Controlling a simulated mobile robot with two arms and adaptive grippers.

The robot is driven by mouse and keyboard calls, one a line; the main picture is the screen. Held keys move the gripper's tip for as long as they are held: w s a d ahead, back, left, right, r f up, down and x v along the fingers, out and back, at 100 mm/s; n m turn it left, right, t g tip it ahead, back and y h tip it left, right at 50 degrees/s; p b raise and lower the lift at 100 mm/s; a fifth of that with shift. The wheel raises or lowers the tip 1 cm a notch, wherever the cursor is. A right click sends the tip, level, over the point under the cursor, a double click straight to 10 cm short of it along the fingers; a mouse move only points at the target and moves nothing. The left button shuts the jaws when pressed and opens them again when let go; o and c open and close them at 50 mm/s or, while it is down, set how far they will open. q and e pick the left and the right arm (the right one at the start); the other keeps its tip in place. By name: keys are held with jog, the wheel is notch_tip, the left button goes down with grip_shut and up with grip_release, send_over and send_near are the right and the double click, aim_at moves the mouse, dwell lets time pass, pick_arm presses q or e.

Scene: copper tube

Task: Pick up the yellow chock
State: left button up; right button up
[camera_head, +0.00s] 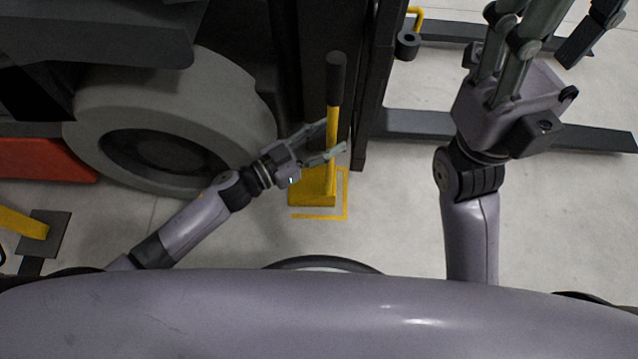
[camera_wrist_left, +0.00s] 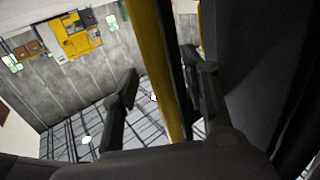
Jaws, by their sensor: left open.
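The yellow chock (camera_head: 316,188) stands on the floor by the big grey wheel. Its upright yellow handle has a black grip (camera_head: 336,78) on top. My left gripper (camera_head: 335,139) is open at the handle, above the chock's base, with its fingers pointing right. In the left wrist view the yellow handle (camera_wrist_left: 162,62) passes between the two spread dark fingers. I cannot tell whether either finger touches it. My right gripper (camera_head: 541,45) is raised at the upper right, away from the chock. The top edge cuts off part of its fingers.
The vehicle's wheel (camera_head: 165,120) is left of the chock and a dark mast (camera_head: 373,85) rises behind it. Dark fork bars (camera_head: 415,124) extend right. A yellow floor outline (camera_head: 346,205) frames the chock. Pale floor lies clear between my arms.

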pick_arm(q)
jog(key=shift+w+d, duration=0.35)
jog(key=shift+d, duration=0.15)
jog(key=shift+c, duration=0.5)
grip_shut()
jog(key=shift+w+r, duration=0.1)
jog(key=shift+r, duration=0.2)
